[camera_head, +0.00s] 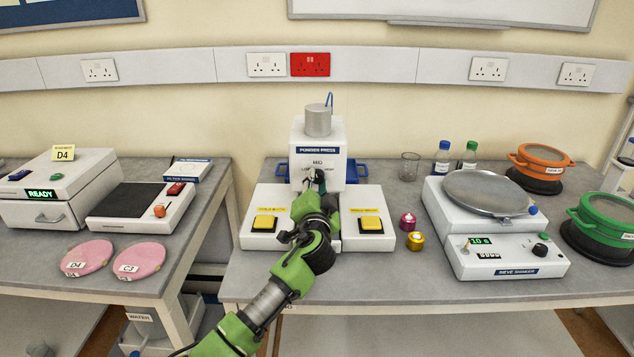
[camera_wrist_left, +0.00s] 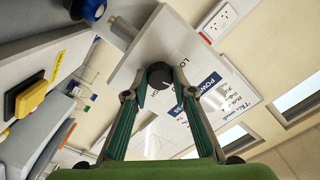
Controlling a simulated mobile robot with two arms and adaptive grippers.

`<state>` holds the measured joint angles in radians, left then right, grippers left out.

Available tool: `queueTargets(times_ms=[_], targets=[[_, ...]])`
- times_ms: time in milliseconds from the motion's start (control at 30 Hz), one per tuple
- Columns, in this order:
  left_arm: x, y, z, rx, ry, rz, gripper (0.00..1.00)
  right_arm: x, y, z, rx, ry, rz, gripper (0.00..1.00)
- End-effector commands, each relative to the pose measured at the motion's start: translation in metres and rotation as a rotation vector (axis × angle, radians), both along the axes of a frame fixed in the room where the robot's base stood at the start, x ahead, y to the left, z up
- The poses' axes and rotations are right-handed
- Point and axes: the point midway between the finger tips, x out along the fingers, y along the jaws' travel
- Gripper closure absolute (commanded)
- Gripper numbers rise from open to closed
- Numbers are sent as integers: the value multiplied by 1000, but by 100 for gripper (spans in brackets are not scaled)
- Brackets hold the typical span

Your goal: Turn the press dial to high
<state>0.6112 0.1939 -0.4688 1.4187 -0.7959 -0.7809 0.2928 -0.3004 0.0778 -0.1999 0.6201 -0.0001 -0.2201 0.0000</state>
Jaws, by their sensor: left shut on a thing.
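The powder press (camera_head: 320,132) stands at the back middle of the bench, a white box with a grey cylinder on top. Its front carries the dial marks, with "MID" above and another label at the left. In the head view my left gripper (camera_head: 316,184) is at the press front and hides most of the dial. In the left wrist view the black round dial (camera_wrist_left: 159,75) sits between the fingertips of my left gripper (camera_wrist_left: 160,82), which is shut on it. The dial's pointer setting cannot be read. My right gripper is in neither view.
Two yellow buttons (camera_head: 265,222) (camera_head: 371,223) on white bases flank my left arm. A pink and a gold small item (camera_head: 408,221) (camera_head: 415,241) lie to the right. The sieve shaker (camera_head: 507,257) stands further right. A glass beaker (camera_head: 409,166) stands behind.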

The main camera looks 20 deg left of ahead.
Motion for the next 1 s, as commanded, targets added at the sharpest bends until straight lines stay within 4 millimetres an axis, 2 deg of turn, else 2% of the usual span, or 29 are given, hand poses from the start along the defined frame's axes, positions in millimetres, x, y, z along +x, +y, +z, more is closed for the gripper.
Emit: queueTargets(times_ms=[1000], targets=[[0, 0, 4, 921, 266, -1, 97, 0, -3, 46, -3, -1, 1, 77]])
